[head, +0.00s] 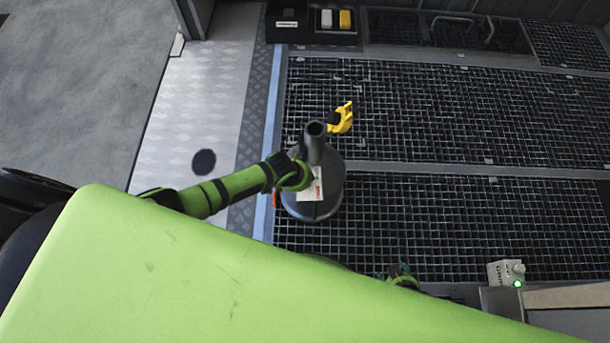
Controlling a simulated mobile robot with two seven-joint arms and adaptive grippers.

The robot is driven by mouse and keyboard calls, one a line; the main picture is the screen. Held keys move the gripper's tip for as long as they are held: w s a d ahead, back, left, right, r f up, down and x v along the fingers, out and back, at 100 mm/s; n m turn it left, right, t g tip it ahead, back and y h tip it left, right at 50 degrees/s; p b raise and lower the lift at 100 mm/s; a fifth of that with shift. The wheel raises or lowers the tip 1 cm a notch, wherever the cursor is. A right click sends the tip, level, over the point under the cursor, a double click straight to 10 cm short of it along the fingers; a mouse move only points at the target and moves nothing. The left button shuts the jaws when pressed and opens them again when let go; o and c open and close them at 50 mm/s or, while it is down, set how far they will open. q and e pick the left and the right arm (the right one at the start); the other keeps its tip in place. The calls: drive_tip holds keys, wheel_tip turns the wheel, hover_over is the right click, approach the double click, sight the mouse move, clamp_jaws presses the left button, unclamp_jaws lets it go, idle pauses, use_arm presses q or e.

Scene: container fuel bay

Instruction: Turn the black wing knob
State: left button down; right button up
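I cannot make out the black wing knob for certain. A small black part (334,118) sits against a yellow piece (344,116) above the floor grating, and its shape is too small to tell. Left of it stands a dark round-based body (326,202) with an upright black tube (315,143) and a white label. My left arm, green and black, reaches in from the left and ends beside this tube. I cannot separate its gripper from the dark parts there. My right gripper is not visible; only a green bit shows beyond my body at the lower middle.
Dark grating (450,120) covers the floor, with much of it clear. A small grey box (506,272) with a green light stands at lower right. A black tray (312,37) with white and yellow blocks is at the top. A tread-plate strip (205,100) lies left.

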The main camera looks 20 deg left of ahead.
use_arm(q)
drive_tip(key=shift+n, duration=0.3)
drive_tip(key=c, duration=1.1)
unclamp_jaws()
drive_tip(key=shift+c, duration=0.2)
drive_tip(key=shift+r, duration=0.1)
drive_tip(key=v, duration=1.1)
drive_tip(key=shift+s+r, duration=0.3)
drive_tip(key=shift+r, duration=0.05)
